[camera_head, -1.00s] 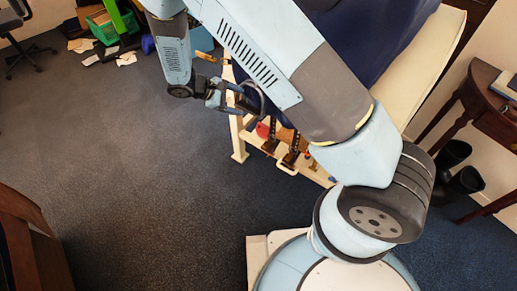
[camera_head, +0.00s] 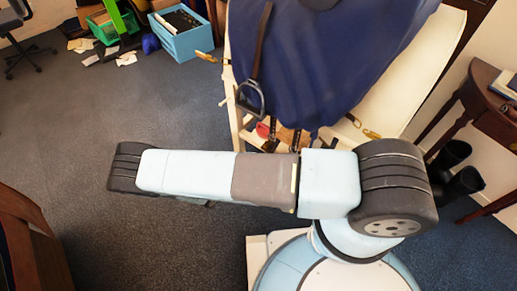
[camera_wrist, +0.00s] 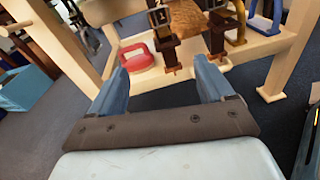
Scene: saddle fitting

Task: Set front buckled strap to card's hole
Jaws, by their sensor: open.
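Two dark brown straps hang side by side in the wrist view, a left one (camera_wrist: 163,38) with a metal buckle near the top and a right one (camera_wrist: 216,35). Which is the front strap I cannot tell. My gripper (camera_wrist: 162,72) is open and empty, its two blue fingers pointing toward the rack below the straps, apart from them. In the head view, my arm hides the gripper; short dark straps (camera_head: 294,143) show just above the arm. I cannot make out a card or its hole.
A pale wooden rack (camera_wrist: 285,55) carries a red-handled item (camera_wrist: 137,58) on its low shelf. A dark blue cover (camera_head: 320,60) lies over the saddle, with a stirrup (camera_head: 250,98) hanging at its left.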

